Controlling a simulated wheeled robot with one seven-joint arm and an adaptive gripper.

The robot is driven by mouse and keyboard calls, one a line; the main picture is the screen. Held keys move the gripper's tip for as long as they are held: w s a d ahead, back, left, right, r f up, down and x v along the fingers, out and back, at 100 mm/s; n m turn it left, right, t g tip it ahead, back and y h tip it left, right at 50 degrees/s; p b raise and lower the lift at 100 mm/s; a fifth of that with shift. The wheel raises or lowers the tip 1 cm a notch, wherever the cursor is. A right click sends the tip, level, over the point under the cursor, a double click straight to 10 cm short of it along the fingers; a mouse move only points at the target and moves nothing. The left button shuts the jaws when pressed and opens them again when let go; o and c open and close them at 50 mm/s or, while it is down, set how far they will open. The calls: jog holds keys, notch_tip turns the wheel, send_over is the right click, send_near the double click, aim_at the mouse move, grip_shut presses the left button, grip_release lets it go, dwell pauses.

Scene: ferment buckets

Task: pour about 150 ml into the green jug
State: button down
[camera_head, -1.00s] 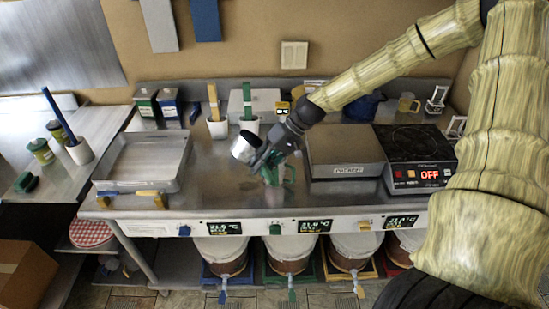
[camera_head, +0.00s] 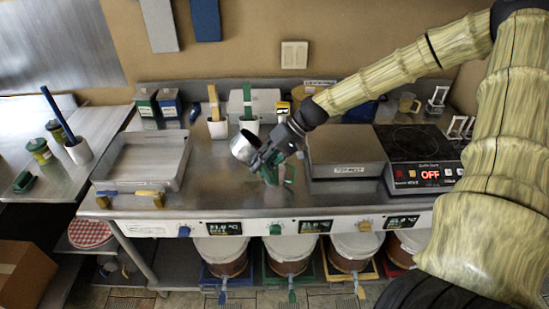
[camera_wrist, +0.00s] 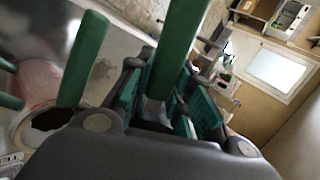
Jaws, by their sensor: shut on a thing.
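A metal vessel (camera_head: 242,146) is held tilted above the middle of the steel counter. My gripper (camera_head: 261,156) is shut on it from the right. In the wrist view a green bar (camera_wrist: 180,45), seemingly its handle, lies between my jaws. The green jug (camera_head: 288,173) stands on the counter just below and right of my gripper, partly hidden by it. In the wrist view more green bars show at the left, and a round rim with a dark opening (camera_wrist: 48,119) lies below them. I cannot tell what the vessel contains or whether anything flows.
A shallow metal tray (camera_head: 178,178) lies to the left. A scale (camera_head: 345,168) and a hot plate (camera_head: 420,178) reading OFF stand to the right. White pots (camera_head: 218,129) with tools stand behind. Several buckets (camera_head: 290,250) sit under the counter's front edge.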

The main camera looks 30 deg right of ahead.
jog(key=shift+f+y+b, duration=0.1)
jog(key=shift+y+b, duration=0.2)
jog(key=shift+b, duration=0.1)
dwell(0.3)
jog(key=shift+r+p, duration=0.35)
jog(key=shift+p, duration=0.3)
jog(key=shift+w+a+f+h+p, duration=0.1)
jog(key=shift+a+f+h+p, duration=0.2)
jog(key=shift+h, duration=0.3)
jog(key=shift+a+f+h+p, duration=0.15)
jog(key=shift+h+p, duration=0.2)
jog(key=shift+h, duration=0.25)
jog(key=shift+w+a+f+g+h, duration=0.1)
jog(key=shift+a+f+g+h, duration=0.15)
jog(key=shift+f, duration=0.25)
jog(key=shift+f, duration=0.1)
jog(key=shift+w+a+f+g+h, duration=0.15)
jog(key=shift+a+f+g+h, duration=0.1)
jog(key=shift+a+f+h, duration=0.5)
jog(key=shift+w+a+f+h+p, duration=0.2)
jog(key=shift+a+f+h+p, duration=0.25)
jog(key=shift+a+h, duration=0.3)
